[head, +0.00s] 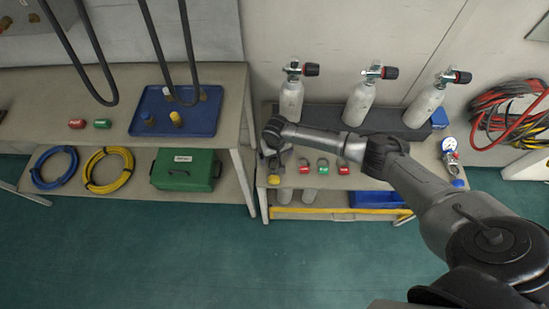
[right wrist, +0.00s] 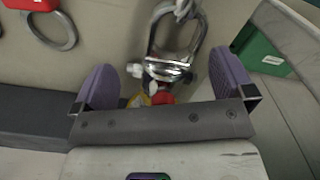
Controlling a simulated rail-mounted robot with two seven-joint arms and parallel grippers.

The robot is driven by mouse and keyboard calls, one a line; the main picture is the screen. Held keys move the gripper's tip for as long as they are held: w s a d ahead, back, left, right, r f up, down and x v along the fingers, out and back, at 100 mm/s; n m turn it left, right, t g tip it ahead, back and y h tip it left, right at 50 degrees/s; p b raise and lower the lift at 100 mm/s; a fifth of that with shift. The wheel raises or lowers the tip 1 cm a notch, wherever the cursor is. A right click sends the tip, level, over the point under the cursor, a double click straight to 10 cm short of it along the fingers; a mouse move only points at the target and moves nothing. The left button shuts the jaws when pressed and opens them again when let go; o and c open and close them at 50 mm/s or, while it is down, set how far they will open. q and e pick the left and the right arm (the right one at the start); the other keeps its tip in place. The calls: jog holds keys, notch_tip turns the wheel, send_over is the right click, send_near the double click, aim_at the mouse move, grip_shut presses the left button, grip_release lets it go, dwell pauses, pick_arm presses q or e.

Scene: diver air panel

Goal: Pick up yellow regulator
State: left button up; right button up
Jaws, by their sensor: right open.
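A yellow regulator (head: 273,180) sits at the left front corner of the right bench in the head view. In the right wrist view a metal yoke (right wrist: 178,65) with small yellow and red parts lies between my fingers; its lower part is hidden by the gripper body. My right gripper (head: 274,160) hangs over the regulator at the end of my arm. In the right wrist view its two purple finger pads (right wrist: 168,85) are wide apart on either side of the yoke, with gaps visible. My left gripper is not in view.
Red and green ringed pieces (head: 323,169) stand right of the regulator. Three grey cylinders (head: 359,102) with black-and-red valves stand behind. A blue tray (head: 205,125) with small items lies on the left bench. A gauge (head: 449,145) is at the right end.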

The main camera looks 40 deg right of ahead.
jog(key=shift+a+f, duration=0.1)
jog(key=shift+f, duration=0.6)
jog(key=c, duration=0.6)
jog(key=shift+r, duration=0.1)
jog(key=c, duration=0.7)
